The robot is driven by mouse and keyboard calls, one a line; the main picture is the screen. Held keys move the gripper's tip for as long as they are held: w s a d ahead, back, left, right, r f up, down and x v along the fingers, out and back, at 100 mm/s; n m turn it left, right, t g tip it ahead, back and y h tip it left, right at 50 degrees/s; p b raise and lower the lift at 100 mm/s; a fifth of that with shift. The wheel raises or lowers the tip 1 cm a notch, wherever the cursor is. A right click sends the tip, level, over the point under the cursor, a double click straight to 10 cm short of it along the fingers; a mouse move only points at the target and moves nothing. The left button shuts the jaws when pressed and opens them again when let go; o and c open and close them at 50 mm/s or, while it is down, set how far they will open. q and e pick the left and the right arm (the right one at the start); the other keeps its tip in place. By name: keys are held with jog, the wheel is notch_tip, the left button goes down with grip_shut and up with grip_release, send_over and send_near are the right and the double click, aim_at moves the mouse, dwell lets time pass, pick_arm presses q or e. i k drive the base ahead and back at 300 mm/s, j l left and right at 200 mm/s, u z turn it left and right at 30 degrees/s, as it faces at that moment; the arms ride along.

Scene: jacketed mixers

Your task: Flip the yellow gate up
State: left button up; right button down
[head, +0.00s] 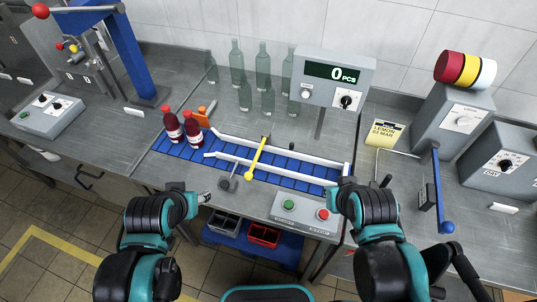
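Two dark red bottles (192,129) stand on the conveyor left of the gate. Several clear bottles (237,66) stand behind it. A counter display (334,77) rises at the back. A button box (305,210) with green and red buttons sits in front.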

aim_at(247, 176)
jog(key=k+l, duration=0.7)
jog(key=k, duration=0.1)
